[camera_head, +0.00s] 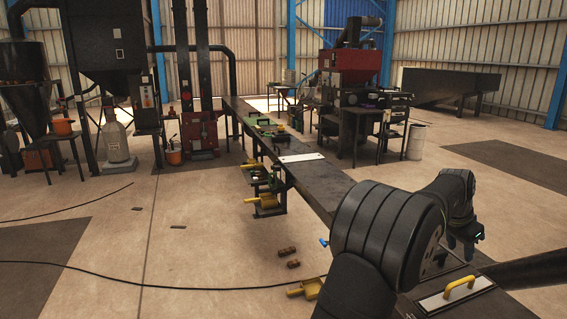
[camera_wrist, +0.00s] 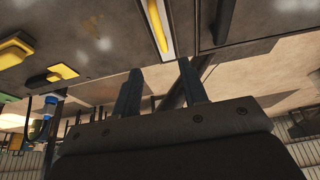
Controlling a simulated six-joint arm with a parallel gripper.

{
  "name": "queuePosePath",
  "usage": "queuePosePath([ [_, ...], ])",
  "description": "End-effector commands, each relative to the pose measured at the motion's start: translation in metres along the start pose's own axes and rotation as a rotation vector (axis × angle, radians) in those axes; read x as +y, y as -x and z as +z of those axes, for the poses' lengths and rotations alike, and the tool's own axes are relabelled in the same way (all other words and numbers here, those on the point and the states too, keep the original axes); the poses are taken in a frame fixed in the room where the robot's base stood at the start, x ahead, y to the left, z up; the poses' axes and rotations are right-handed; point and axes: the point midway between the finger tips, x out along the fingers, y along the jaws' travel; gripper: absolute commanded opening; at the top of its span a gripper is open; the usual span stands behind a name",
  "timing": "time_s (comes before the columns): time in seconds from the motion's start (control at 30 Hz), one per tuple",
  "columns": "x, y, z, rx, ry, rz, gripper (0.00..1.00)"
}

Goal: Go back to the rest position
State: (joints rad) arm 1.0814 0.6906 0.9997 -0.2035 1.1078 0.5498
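My gripper shows in the wrist view (camera_wrist: 159,70) with its two dark fingers apart and nothing between them. In the head view my black arm bends over at the lower right, and the gripper end (camera_head: 467,246) hangs partly hidden behind it. A yellow handle (camera_head: 459,288) on a light plate lies on the dark surface in front of the gripper. The yellow handle also shows in the wrist view (camera_wrist: 157,26), beyond the fingertips and apart from them.
A long dark bench (camera_head: 315,185) runs away from my arm, with a white plate (camera_head: 301,157) on it. Yellow bins (camera_head: 262,201) are at its left side. Brown pieces (camera_head: 287,251) and a black cable (camera_head: 170,287) lie on the floor. A red machine (camera_head: 350,75) stands behind.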

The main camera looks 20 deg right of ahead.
Motion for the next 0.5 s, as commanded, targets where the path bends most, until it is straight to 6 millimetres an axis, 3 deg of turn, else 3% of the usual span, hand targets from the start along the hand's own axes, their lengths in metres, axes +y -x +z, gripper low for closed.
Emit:
queuePosePath([
  [0.1, 0.0, 0.026, 0.0, 0.002, 0.0, -0.001, 0.4],
  [0.5, 0.0, -0.062, 0.001, -0.003, 0.0, 0.002, 0.4],
])
